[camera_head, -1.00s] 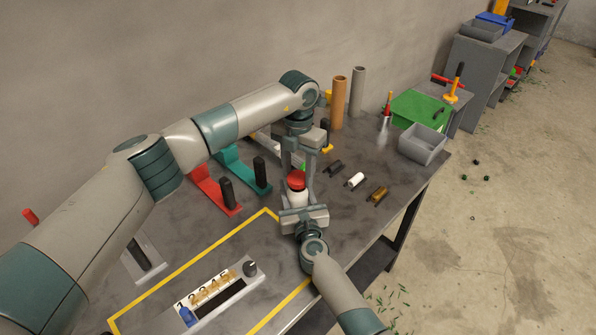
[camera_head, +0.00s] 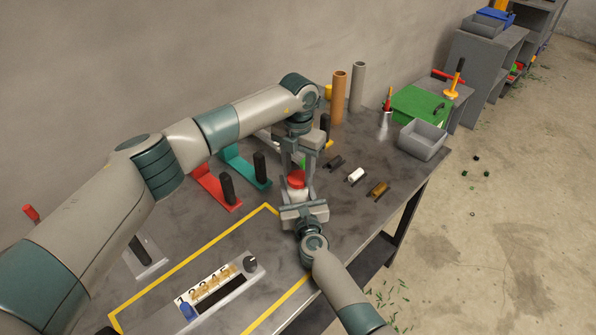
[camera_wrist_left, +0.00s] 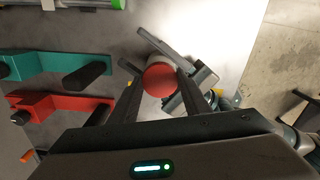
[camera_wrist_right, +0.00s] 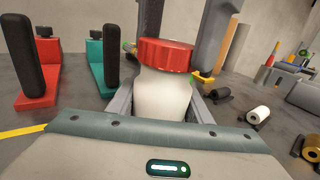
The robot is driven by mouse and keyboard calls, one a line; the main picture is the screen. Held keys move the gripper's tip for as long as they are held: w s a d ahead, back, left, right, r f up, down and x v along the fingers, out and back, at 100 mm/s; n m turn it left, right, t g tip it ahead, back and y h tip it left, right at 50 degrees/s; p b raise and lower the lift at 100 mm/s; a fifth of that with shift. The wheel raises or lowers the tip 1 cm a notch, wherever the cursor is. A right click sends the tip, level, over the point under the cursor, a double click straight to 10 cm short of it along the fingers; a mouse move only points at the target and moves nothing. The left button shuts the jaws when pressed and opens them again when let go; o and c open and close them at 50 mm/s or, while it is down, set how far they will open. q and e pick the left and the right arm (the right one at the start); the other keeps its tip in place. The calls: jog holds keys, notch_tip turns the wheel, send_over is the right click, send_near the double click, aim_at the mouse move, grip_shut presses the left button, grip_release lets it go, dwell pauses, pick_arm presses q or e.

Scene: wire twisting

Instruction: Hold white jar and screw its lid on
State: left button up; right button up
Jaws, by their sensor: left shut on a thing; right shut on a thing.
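The white jar (camera_wrist_right: 160,95) stands upright between the fingers of my right gripper (camera_wrist_right: 155,100), which is shut on it. The red lid (camera_wrist_right: 165,54) sits at the top of the jar's mouth; whether its thread is engaged cannot be told. My left gripper (camera_wrist_left: 160,92) comes from above, with its two fingers shut on the red lid, seen from the top in the left wrist view (camera_wrist_left: 159,79). In the head view the lid (camera_head: 296,179) shows between both grippers, and the jar is mostly hidden.
Red (camera_head: 216,187) and teal (camera_head: 243,167) brackets with black posts stand to the left. Black, white (camera_head: 355,175) and brown (camera_head: 378,189) small cylinders lie to the right. A grey bin (camera_head: 423,139) is at the right edge. A numbered panel (camera_head: 218,290) lies in front.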

pick_arm(q)
jog(key=shift+f, duration=0.6)
dwell(0.4)
